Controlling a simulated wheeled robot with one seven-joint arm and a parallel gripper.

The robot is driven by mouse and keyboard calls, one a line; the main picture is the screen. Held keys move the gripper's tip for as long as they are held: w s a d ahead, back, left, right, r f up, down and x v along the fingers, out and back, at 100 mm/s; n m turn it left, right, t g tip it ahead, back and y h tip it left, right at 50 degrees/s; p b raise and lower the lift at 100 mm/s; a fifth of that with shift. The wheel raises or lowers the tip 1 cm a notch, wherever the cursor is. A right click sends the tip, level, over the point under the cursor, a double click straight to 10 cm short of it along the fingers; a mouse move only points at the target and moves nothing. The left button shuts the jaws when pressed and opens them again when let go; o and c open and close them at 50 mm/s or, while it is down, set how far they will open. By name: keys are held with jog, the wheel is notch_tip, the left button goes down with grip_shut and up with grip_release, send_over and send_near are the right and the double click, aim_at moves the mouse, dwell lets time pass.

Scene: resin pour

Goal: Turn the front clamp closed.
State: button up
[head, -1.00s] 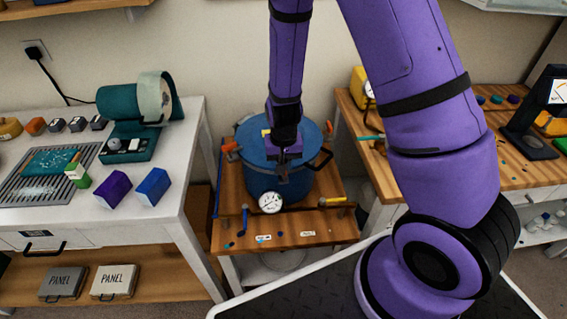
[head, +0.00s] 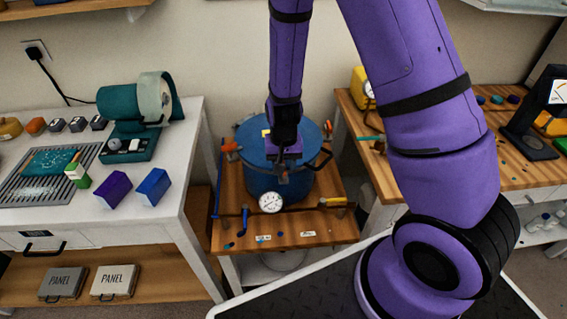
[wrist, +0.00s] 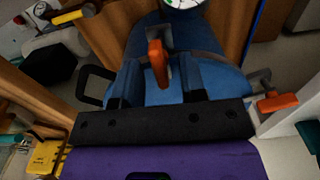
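The blue pot (head: 265,185) with a round blue lid (head: 252,134) stands on the small wooden stand. The front clamp (wrist: 157,63) shows in the wrist view as an orange handle on a grey bracket at the pot's front, below the gauge. My gripper (wrist: 158,82) is open, with one dark finger on each side of the orange handle and gaps to both. In the head view my gripper (head: 284,174) is over the pot's front edge and mostly hides the front clamp. Another orange clamp (wrist: 277,102) is at the wrist view's right.
A white gauge (head: 270,202) is on the pot's front. A black handle (head: 322,160) sticks out at its right. A blue-handled tool (head: 243,222) and a yellow-handled tool (head: 332,201) lie on the wooden stand (head: 225,237). Benches flank it closely on both sides.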

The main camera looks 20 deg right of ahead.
notch_tip(320, 180, up, 11)
dwell(0.6)
jog(key=shift+f, duration=0.1)
jog(key=s+d+r+n+t, duration=0.1)
jog(key=s+r, duration=0.1)
jog(key=r, duration=0.4)
jog(key=s+d+r+y, duration=0.1)
jog(key=s+r, duration=0.1)
jog(key=r, duration=0.3)
jog(key=s+d+r+n+t, duration=0.1)
jog(key=s+r, duration=0.2)
jog(key=r, duration=0.3)
jog(key=s+d+r+n+t+h, duration=0.1)
jog(key=s+d+r+t, duration=0.2)
jog(key=s+r, duration=0.7)
jog(key=s, duration=0.4)
jog(key=shift+d+r+n, duration=0.3)
jog(key=shift+d+n, duration=0.1)
